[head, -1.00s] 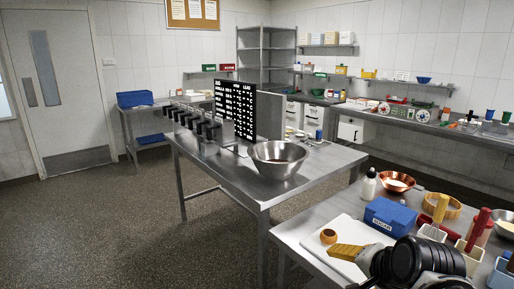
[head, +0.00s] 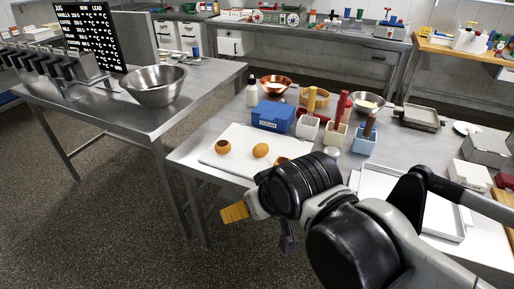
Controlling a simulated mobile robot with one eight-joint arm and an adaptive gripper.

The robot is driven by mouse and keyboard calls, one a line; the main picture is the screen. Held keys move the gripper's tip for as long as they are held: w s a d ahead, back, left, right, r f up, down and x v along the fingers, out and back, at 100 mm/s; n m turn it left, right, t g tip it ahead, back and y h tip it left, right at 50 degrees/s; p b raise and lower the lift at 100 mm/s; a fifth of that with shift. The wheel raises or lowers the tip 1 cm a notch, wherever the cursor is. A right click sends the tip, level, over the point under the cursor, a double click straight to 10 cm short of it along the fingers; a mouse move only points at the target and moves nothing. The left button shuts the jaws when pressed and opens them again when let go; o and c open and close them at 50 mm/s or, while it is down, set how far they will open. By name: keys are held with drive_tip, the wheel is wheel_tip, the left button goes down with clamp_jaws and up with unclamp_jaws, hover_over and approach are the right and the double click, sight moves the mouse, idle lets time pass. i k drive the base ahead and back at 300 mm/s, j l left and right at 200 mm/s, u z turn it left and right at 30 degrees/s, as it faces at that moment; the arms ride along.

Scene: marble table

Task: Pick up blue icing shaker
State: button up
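I cannot make out a shaker that is clearly the blue icing shaker. A light blue square pot (head: 363,141) with a brown-handled tool in it stands on the near table. A small blue item (head: 195,52) stands at the back of the left table, too small to identify. My gripper (head: 238,211) hangs in front of the near table's front edge, pointing left. One ribbed yellow finger pad shows. The rest is hidden behind my black wrist, so its opening does not show. Nothing held is visible.
The near table (head: 217,128) carries a white board (head: 237,143) with round brown buns, a blue SUGARS box (head: 273,116), a white bottle (head: 252,94), a copper bowl (head: 275,83) and a white tray (head: 436,215). A steel bowl (head: 154,88) sits on the left table. The floor between is clear.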

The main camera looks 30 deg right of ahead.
sight(334, 153)
drive_tip(key=z, duration=1.25)
